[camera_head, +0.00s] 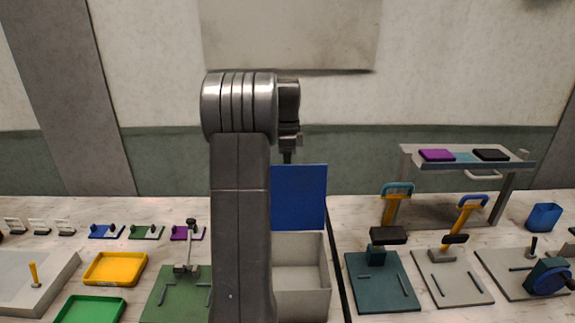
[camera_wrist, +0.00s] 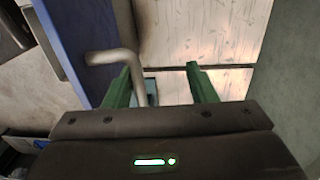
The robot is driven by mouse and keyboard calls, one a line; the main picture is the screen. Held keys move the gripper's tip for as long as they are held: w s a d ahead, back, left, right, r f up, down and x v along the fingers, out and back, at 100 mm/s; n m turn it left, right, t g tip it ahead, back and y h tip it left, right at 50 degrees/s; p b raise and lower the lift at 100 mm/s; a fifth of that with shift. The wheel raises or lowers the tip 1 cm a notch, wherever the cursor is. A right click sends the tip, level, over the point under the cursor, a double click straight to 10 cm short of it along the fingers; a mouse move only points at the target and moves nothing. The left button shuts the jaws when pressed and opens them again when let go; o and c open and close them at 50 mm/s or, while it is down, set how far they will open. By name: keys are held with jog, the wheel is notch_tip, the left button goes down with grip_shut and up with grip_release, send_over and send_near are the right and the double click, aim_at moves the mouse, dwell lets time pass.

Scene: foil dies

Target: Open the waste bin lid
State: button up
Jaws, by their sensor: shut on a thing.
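The waste bin (camera_head: 316,276) is a pale grey open box in the middle of the head view, partly hidden behind my arm. Its blue lid (camera_head: 299,198) stands raised, roughly upright, above the back of the bin. My gripper (camera_head: 288,157) is at the lid's top edge, its fingers too small to make out there. In the wrist view, the blue lid (camera_wrist: 75,38) is at the left, with a bent metal handle (camera_wrist: 112,57) on it. The handle runs down between the green fingers of my gripper (camera_wrist: 160,78), close to the left one. My gripper is shut on the handle.
Left of the bin are a green fixture (camera_head: 165,300), a yellow tray (camera_head: 115,269) and a green tray (camera_head: 90,310). Right of it stand a dark teal press (camera_head: 382,290), a grey press (camera_head: 455,285) and a raised shelf (camera_head: 470,160). A dark strip (camera_head: 335,265) runs beside the bin.

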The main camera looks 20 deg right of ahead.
jog(key=shift+r, duration=0.1)
dwell(0.5)
notch_tip(320, 180, up, 14)
jog(key=shift+w+f, duration=0.2)
jog(key=shift+w, duration=0.15)
jog(key=shift+d, duration=0.1)
notch_tip(320, 180, down, 10)
jog(key=shift+s, duration=0.2)
dwell(0.6)
dwell(0.3)
